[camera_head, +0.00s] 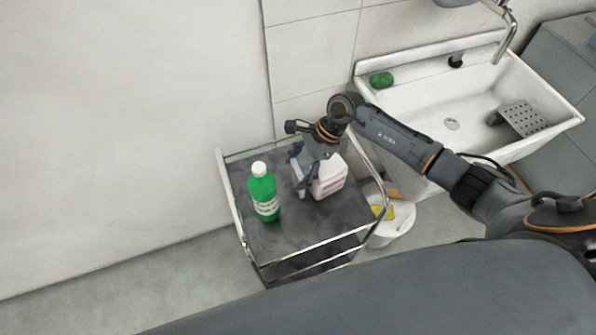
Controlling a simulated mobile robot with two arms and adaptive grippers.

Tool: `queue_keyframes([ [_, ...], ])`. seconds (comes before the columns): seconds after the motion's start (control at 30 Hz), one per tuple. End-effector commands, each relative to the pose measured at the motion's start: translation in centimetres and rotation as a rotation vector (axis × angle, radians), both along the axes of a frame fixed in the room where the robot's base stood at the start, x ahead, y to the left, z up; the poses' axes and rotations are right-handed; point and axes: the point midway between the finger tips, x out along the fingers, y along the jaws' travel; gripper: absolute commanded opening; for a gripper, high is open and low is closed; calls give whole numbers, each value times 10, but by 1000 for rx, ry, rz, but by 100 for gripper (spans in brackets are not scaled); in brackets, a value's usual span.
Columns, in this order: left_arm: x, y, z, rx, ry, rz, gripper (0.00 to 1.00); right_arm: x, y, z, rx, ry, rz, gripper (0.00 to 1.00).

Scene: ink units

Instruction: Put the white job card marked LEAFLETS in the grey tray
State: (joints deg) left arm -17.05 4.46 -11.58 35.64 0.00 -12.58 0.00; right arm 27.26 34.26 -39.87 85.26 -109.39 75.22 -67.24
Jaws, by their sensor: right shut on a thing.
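My right gripper (303,180) reaches down over the dark grey top of a metal trolley (300,228). It is shut on a thin pale thing (299,176), seen almost edge-on between the dark fingers. I cannot tell whether this is the white job card; no LEAFLETS marking is readable. A white container with a pinkish lower part (330,181) stands close on the right of the gripper; whether they touch is unclear. I see no separate grey tray, only the trolley's grey top. My left gripper is not in view.
A green bottle with a white cap (264,192) stands on the trolley, left of the gripper. Chrome rails edge the trolley. A white bucket (394,228) with a yellow item stands on the right, below a white sink (425,105). The trolley top's front is clear.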

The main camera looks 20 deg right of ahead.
Motion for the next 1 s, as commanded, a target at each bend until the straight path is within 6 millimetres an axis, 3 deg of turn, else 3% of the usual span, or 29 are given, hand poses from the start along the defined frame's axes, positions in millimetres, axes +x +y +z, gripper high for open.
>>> queue_keyframes([
  [0.13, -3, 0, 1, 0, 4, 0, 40, 0, 0, -18, 1, 1, -1, 38],
  [0.57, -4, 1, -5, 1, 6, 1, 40, 0, 0, -25, 0, -1, 0, 38],
  [0.6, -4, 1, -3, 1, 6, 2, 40, 0, 0, -23, 0, -1, 0, 78],
  [0.67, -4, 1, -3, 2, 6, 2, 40, 0, 0, -23, 0, -1, 0, 90],
  [1.0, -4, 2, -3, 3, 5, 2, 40, 0, 0, -22, 0, 0, 0, 93],
])
